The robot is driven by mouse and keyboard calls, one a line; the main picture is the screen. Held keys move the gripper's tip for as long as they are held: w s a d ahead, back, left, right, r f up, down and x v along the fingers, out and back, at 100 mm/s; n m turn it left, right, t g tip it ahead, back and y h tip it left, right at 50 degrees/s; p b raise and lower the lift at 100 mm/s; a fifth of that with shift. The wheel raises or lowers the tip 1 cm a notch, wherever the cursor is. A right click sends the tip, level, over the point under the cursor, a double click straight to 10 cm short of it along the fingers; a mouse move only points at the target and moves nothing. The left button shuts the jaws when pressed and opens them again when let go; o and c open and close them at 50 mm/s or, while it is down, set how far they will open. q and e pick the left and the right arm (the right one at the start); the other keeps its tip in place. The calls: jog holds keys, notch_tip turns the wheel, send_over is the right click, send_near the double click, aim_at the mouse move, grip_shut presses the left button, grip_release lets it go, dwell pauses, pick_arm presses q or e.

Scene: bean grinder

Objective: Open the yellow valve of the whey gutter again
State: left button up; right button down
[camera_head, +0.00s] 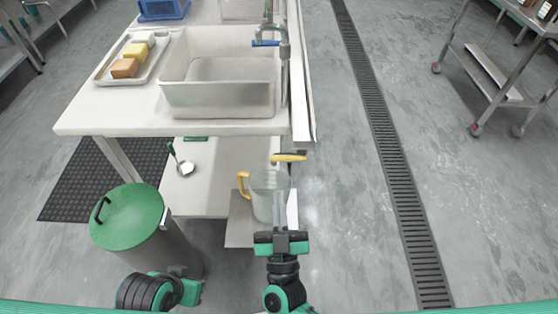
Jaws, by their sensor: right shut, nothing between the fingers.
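The whey gutter (304,75) is a pale channel along the right side of the table. The yellow valve (290,158) sits at its near end, its lever lying crosswise. A clear jug (262,205) with a yellow handle stands below the valve on a low grey plate. My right gripper (281,197) is shut and empty, its fingers pointing forward in front of the jug and nearer than the valve. Whether it touches the jug I cannot tell. My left gripper (188,290) is at the bottom left beside the bin; its fingers cannot be made out.
A green-lidded bin (128,217) stands at the left. A white sink (221,100) with a blue-handled tap and a tray (103,75) with several blocks are on the table.

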aim_at(280, 156)
pick_arm(q)
jog(key=shift+w+r, duration=0.1)
jog(key=shift+r, duration=0.15)
pick_arm(e)
jog(key=shift+d+r+m+h, duration=0.15)
jog(key=shift+r+m+h, duration=0.2)
jog(key=shift+m+h, duration=0.2)
